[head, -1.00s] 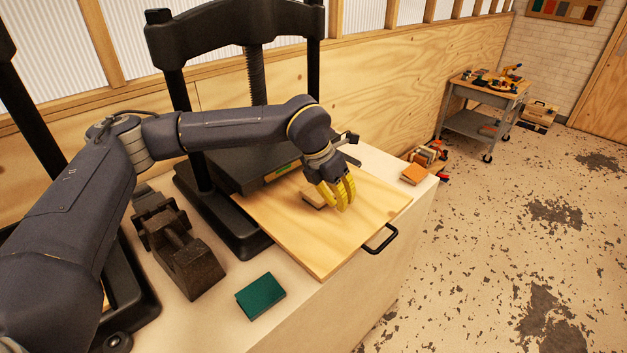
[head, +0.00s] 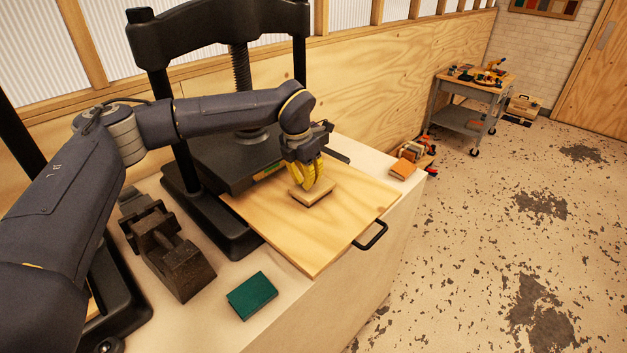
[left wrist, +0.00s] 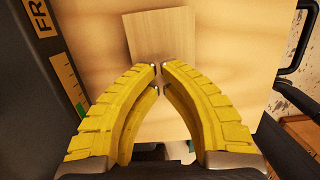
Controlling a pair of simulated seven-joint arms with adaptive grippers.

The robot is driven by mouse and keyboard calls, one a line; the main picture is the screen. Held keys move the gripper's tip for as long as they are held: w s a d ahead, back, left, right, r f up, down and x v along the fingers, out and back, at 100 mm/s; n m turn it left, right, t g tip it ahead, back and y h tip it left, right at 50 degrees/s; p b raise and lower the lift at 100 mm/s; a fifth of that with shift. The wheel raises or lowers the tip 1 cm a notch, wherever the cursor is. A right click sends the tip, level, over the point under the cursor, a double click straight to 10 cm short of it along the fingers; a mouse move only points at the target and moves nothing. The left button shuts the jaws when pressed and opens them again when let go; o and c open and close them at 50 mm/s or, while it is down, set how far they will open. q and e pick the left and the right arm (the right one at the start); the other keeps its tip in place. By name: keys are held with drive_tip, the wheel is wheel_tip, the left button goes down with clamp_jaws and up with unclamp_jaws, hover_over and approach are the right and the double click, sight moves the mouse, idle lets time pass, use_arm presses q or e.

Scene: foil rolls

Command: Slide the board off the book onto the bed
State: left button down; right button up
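A small pale wooden board (head: 316,196) lies over the bed (head: 300,248), a large pale wooden plate with a black handle extending from the black press. A thin darker edge shows under the board; I cannot make out the book's cover there. My left gripper (head: 308,188) is over the board, pointing down, its yellow fingertips at or just above the board's top. In the left wrist view the fingertips (left wrist: 160,68) are nearly together with nothing between them, and the board (left wrist: 162,35) shows beyond and between the fingers. My right gripper is out of view.
The black press (head: 225,150) stands behind the bed. The bed around the board is clear.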

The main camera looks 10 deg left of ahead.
use_arm(q)
drive_tip(key=w, duration=0.1)
drive_tip(key=w+d, duration=0.1)
drive_tip(key=shift+w+d, duration=0.25)
drive_tip(key=shift+w, duration=0.05)
drive_tip(key=shift+s+a+f, duration=0.1)
drive_tip(key=shift+s+f, duration=0.05)
drive_tip(key=shift+f, duration=0.65)
